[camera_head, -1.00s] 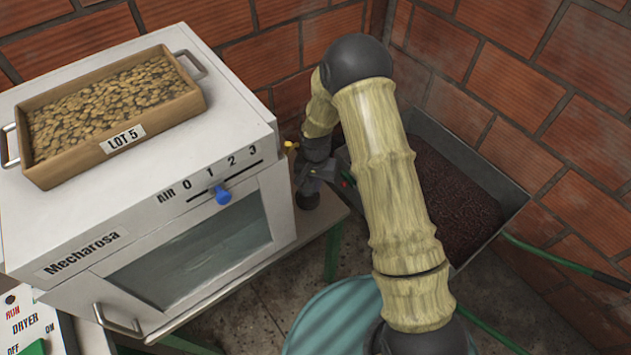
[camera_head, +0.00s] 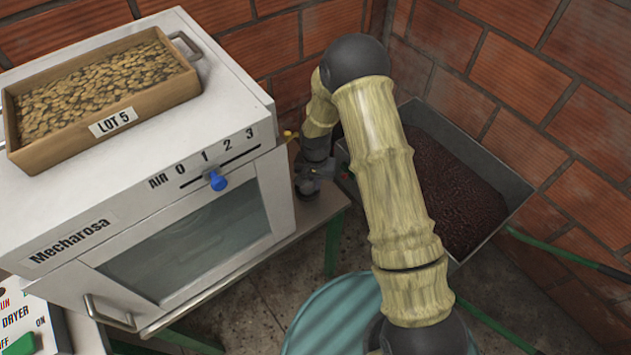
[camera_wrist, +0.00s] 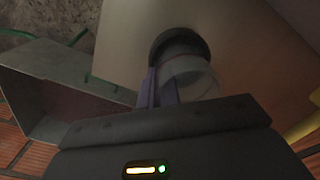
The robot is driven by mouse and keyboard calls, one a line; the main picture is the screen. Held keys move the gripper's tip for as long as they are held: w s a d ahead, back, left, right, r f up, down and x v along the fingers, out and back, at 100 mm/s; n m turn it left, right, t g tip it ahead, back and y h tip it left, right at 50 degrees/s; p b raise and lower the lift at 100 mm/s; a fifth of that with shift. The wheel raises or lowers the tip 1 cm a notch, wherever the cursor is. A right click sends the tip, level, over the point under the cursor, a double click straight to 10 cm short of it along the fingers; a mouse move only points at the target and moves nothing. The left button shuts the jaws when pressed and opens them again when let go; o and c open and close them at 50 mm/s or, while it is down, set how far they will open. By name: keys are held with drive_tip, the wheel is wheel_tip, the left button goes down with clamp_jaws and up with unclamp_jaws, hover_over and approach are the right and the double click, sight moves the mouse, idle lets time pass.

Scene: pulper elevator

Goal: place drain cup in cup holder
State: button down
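In the wrist view, a clear, see-through drain cup (camera_wrist: 190,76) is at the mouth of a dark round cup holder (camera_wrist: 172,43) on a pale machine wall. The cup overlaps the ring; I cannot tell how deeply it sits in it. My gripper (camera_wrist: 161,86) has its two thin fingers close together at the cup's left edge. The cup's rim is blurred, and I cannot tell whether the fingers pinch its wall. In the head view my gripper (camera_head: 306,186) is low beside the dryer's right side; the cup and holder are hidden there.
The white dryer (camera_head: 105,217) fills the left, with a wooden tray (camera_head: 190,88) of beans on top and a blue air slider (camera_head: 217,181) in front. A grey bin (camera_head: 515,180) of dark red beans stands behind my arm. A teal barrel (camera_head: 325,315) is below.

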drive_tip(key=shift+f, duration=0.3)
drive_tip(key=shift+s+d+f+b, duration=0.1)
drive_tip(key=shift+s+f+b, duration=0.35)
drive_tip(key=shift+f+b, duration=0.3)
idle(0.4)
drive_tip(key=c, duration=1.5)
unclamp_jaws()
drive_tip(key=shift+c, duration=0.2)
drive_tip(key=shift+d, duration=0.2)
drive_tip(key=shift+w+r+p, duration=0.15)
drive_tip(key=shift+r+p, duration=0.4)
drive_tip(key=shift+r, duration=0.05)
wheel_tip(320, 180, up, 8)
drive_tip(key=a+p, duration=0.1)
drive_tip(key=p, duration=0.4)
drive_tip(key=shift+w+r, duration=0.2)
drive_tip(key=shift+w, duration=0.1)
